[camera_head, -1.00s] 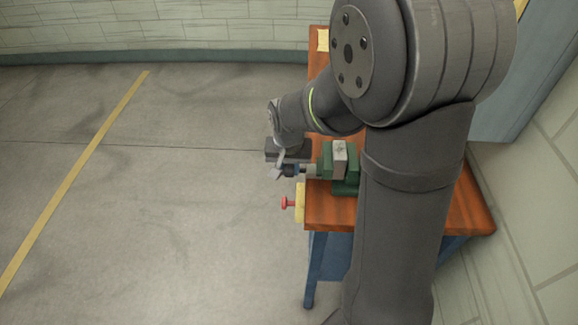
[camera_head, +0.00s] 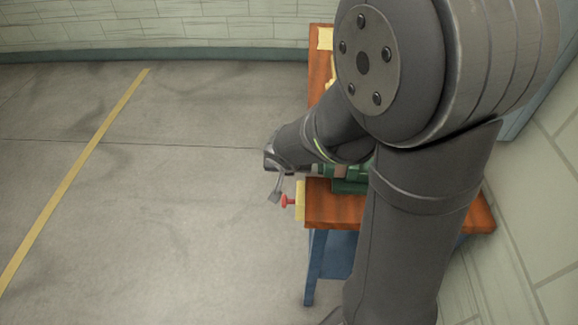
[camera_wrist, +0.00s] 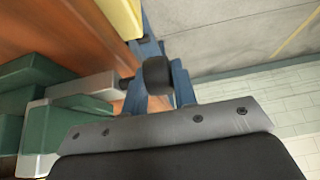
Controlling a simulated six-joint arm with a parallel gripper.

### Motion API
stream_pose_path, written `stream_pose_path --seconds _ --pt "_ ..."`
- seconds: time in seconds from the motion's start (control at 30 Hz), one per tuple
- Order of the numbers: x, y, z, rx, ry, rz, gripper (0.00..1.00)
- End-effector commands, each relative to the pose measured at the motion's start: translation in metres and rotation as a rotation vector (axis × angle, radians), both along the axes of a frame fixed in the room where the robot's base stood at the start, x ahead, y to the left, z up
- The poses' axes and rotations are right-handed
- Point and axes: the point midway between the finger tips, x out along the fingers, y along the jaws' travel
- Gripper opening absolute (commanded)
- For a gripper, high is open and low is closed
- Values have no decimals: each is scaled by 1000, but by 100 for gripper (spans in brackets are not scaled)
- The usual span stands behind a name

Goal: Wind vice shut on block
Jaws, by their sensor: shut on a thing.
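The green vice (camera_head: 350,186) stands on the bench near its left edge; my arm covers much of it in the head view. In the wrist view its green body (camera_wrist: 75,118) is at the left, with a pale grey shaft (camera_wrist: 88,88) pointing right. A black handle knob (camera_wrist: 157,75) sits at the shaft's end side. My gripper (camera_wrist: 160,88) has its fingers on either side of this knob and is shut on it. In the head view my gripper (camera_head: 275,190) is just off the bench's left edge. The block is hidden behind my arm in the head view and cannot be told clearly in the wrist view.
The wooden bench (camera_head: 335,210) has blue legs. A yellow box with a red button (camera_head: 288,201) is fixed at its left edge, close below my gripper; the yellow box (camera_wrist: 122,14) tops the wrist view. Open floor (camera_head: 190,220) lies left, with a pale wall behind.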

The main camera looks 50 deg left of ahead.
Motion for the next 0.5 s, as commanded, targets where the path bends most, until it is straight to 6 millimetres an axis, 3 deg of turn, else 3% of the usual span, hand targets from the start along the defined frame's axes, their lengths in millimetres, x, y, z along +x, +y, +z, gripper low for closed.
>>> stream_pose_path --seconds 0.5 --pt "0 1 0 28 -25 0 3"
